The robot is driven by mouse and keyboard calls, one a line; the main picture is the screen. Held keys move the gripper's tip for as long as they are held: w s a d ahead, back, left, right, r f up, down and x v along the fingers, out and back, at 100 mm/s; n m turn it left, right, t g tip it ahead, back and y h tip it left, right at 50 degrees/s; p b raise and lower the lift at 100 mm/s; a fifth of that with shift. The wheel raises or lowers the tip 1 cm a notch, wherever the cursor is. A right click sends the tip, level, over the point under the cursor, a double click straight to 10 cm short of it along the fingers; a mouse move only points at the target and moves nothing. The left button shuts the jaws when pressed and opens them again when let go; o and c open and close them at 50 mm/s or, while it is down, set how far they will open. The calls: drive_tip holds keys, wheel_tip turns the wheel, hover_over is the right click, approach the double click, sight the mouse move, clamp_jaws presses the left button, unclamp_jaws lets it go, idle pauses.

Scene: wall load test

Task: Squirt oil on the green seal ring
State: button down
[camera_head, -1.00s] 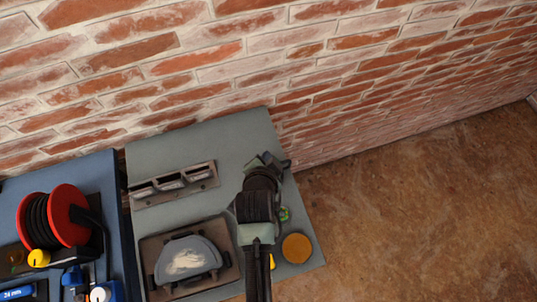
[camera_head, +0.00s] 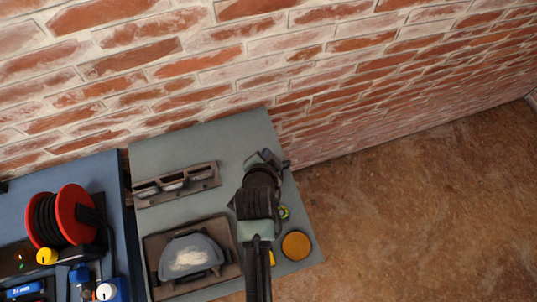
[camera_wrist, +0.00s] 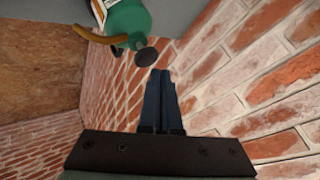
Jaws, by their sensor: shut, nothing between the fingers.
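My gripper (camera_wrist: 161,73) is shut and empty in the wrist view, its two dark fingers together. A green container (camera_wrist: 126,19), apparently the oil can, shows at the top of that view, with a brown curved lever and a dark round disc. The disc lies just beyond my fingertips in the picture, apart from them. In the head view my arm reaches over the grey bench, and the fingers cannot be made out. A small bright green ring-like thing (camera_head: 284,212), possibly the seal ring, lies beside my arm, partly hidden by it.
The grey bench (camera_head: 235,137) stands against a brick wall (camera_head: 330,70). On it are a slotted metal bracket (camera_head: 177,184), a grey domed part on a brown plate (camera_head: 190,258) and an orange disc (camera_head: 296,245). A red reel (camera_head: 75,214) stands on the blue bench at left. Open floor lies at right.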

drive_tip(key=shift+r, duration=0.1)
wheel_tip(320, 180, up, 5)
drive_tip(key=p, duration=0.4)
drive_tip(key=shift+p, duration=0.4)
idle(0.4)
